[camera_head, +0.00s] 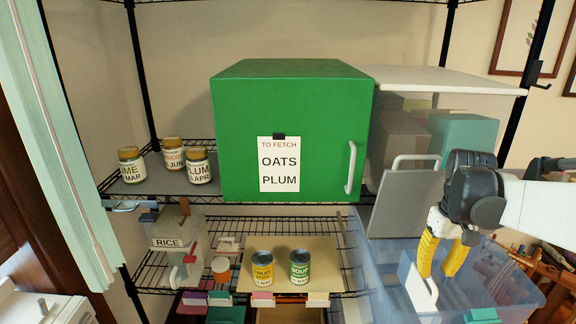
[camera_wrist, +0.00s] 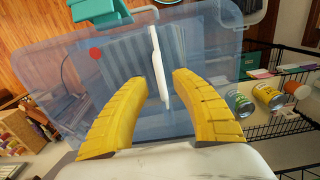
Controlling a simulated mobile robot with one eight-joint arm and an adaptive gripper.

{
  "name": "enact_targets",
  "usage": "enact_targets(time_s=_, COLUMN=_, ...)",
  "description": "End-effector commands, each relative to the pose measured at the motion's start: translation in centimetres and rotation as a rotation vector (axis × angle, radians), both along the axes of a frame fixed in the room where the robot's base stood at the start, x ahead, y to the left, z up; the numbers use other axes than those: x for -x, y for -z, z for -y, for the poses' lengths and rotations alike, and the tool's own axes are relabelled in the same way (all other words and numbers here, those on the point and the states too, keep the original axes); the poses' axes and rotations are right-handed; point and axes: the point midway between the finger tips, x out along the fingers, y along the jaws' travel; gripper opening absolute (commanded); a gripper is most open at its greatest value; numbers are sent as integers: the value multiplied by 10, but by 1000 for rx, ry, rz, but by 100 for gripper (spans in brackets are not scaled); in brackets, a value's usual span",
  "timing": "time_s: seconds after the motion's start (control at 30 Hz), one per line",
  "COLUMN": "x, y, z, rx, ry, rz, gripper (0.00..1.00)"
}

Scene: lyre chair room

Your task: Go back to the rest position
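My gripper (camera_head: 440,276) has yellow fingers pointing down over the clear blue bin (camera_head: 385,290) at the right in the head view. In the wrist view my gripper (camera_wrist: 161,76) shows its two fingers spread apart. A thin white upright piece (camera_wrist: 160,68) stands in line with the gap, touching neither finger as far as I can see. My arm reaches in from the right edge.
A closed green cabinet (camera_head: 240,130) with a "TO FETCH OATS PLUM" note (camera_head: 279,164) stands on the wire rack. Several jars (camera_head: 132,167) sit left of it. Two cans (camera_head: 263,268) stand on the lower shelf, near a rice container (camera_head: 170,245). A grey panel (camera_head: 388,205) stands behind the bin.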

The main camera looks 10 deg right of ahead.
Motion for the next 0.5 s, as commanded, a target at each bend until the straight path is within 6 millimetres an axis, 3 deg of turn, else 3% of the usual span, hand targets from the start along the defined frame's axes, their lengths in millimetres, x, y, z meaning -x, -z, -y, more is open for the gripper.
enact_targets(time_s=0.17, x=-2, y=-10, z=-37, rx=35, ry=-34, rz=60, gripper=31)
enact_targets(time_s=0.4, x=9, y=-26, z=-148, rx=106, ry=-133, rz=302, gripper=31)
enact_targets(time_s=0.5, x=17, y=-26, z=-182, rx=109, ry=-164, rz=396, gripper=31)
